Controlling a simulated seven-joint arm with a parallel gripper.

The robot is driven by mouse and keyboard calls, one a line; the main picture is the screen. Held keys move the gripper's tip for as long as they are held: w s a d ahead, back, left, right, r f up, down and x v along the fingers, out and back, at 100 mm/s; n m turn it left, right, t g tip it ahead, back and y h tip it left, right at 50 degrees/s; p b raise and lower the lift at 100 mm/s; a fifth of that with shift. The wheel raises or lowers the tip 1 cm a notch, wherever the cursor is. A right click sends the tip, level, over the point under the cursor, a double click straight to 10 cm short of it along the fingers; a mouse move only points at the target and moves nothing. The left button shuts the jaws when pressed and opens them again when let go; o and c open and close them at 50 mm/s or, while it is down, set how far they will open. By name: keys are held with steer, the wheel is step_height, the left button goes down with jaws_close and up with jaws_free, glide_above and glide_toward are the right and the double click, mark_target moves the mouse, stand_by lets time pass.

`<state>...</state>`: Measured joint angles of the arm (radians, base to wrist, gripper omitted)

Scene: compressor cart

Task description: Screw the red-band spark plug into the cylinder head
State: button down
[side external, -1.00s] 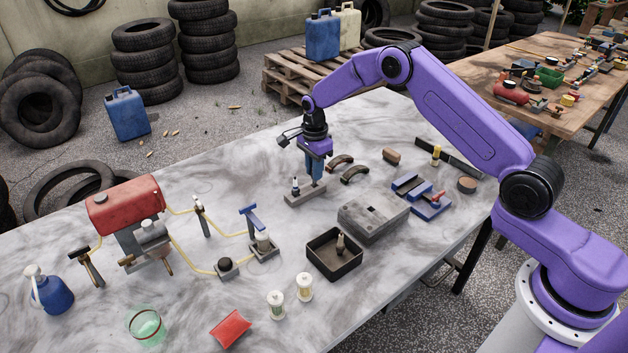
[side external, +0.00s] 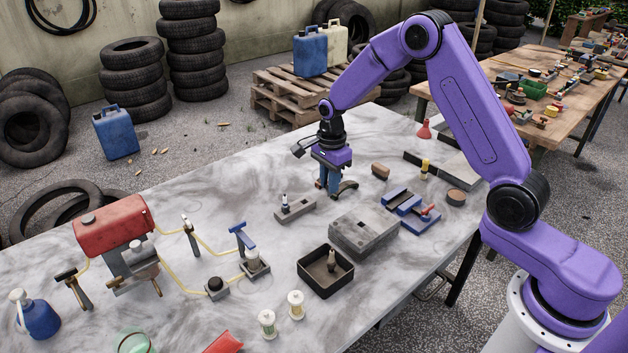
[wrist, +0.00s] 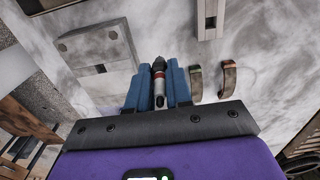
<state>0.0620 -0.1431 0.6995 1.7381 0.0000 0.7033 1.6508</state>
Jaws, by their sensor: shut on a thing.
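The red-band spark plug (wrist: 159,82) is held upright-looking between the blue fingers of my gripper (wrist: 158,70) in the wrist view, its red band and dark tip visible. In the side view my gripper (side external: 328,190) is above the table, just right of the plug stand; the held plug is hidden there by the fingers. The cylinder head (side external: 355,238) is a grey block in front and to the right of my gripper. It also shows left of the fingers in the wrist view (wrist: 105,50), with a dark hole in its top.
The grey stand (side external: 299,212) holds another plug (side external: 285,202). A curved dark piece (side external: 349,187) lies close behind my gripper. A black tray (side external: 314,282) with a small part inside stands in front of the head; a blue vise-like fixture (side external: 405,208) stands right of it.

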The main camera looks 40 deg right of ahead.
steer(key=s+d+r, duration=0.1)
steer(key=s+r, duration=0.1)
steer(key=s, duration=0.8)
steer(key=shift+s+d+r, duration=0.2)
steer(key=shift+s+r, duration=0.05)
steer(key=shift+s, duration=0.05)
steer(key=shift+f, duration=2.35)
steer(key=shift+f, duration=1.1)
stand_by(1.2)
steer(key=c, duration=1)
jaws_free()
jaws_close()
steer(key=m, duration=0.4)
steer(key=shift+m, duration=0.3)
